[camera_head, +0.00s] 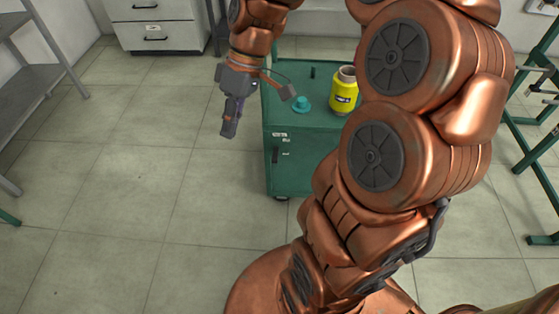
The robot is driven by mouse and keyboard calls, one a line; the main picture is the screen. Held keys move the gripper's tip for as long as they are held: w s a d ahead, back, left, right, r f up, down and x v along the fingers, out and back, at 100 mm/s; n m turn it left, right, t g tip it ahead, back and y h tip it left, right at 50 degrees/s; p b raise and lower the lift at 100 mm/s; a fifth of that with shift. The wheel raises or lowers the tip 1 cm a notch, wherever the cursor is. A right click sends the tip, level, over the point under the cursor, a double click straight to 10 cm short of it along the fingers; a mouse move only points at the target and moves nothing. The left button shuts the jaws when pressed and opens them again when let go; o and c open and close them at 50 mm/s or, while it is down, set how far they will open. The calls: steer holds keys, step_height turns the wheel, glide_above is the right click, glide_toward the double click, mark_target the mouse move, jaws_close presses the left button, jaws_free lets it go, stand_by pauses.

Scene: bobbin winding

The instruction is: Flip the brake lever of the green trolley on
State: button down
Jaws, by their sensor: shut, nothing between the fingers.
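The green trolley (310,171) stands in the middle of the head view, partly hidden behind my arm. A small dark upright handle (276,156) shows on its front face near the left edge, beside small pale labels. A castor (282,199) shows at its lower front. I cannot tell which part is the brake lever, and the trolley's right side is hidden. My gripper (230,133) points down in the air, left of the trolley in the picture. Its fingers are together with nothing between them, and it appears apart from the trolley.
On the trolley top are a teal knob-like piece (301,104), a yellow bottle-like container (344,92) and a small dark peg (312,72). A white drawer cabinet (155,28) stands at the back. Green-legged racks stand at the right. Tiled floor at left is clear.

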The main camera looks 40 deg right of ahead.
steer(key=w+d+f+n+t+y+b, duration=0.1)
steer(key=w+d+f+b, duration=0.3)
steer(key=d+f, duration=0.25)
steer(key=w+d+f+n+t+y+b, duration=0.1)
steer(key=w+d+f+y+b, duration=0.1)
steer(key=w+d+f+b, duration=0.4)
steer(key=d+f+t+b, duration=0.1)
steer(key=d+f+b, duration=0.1)
steer(key=d+f, duration=0.3)
steer(key=s+d+f+t+b, duration=0.1)
steer(key=d+f+t+b, duration=0.1)
steer(key=d+f, duration=0.4)
steer(key=d+b, duration=0.1)
steer(key=d, duration=0.3)
steer(key=shift+s+d, duration=0.15)
steer(key=shift+d, duration=0.25)
steer(key=b, duration=0.2)
glide_above(276, 155)
steer(key=d, duration=0.2)
step_height(276, 155, down, 7)
steer(key=f, duration=0.1)
steer(key=f+b, duration=0.1)
steer(key=s+a+f, duration=0.1)
steer(key=shift+a+f, duration=0.1)
steer(key=shift+f, duration=0.3)
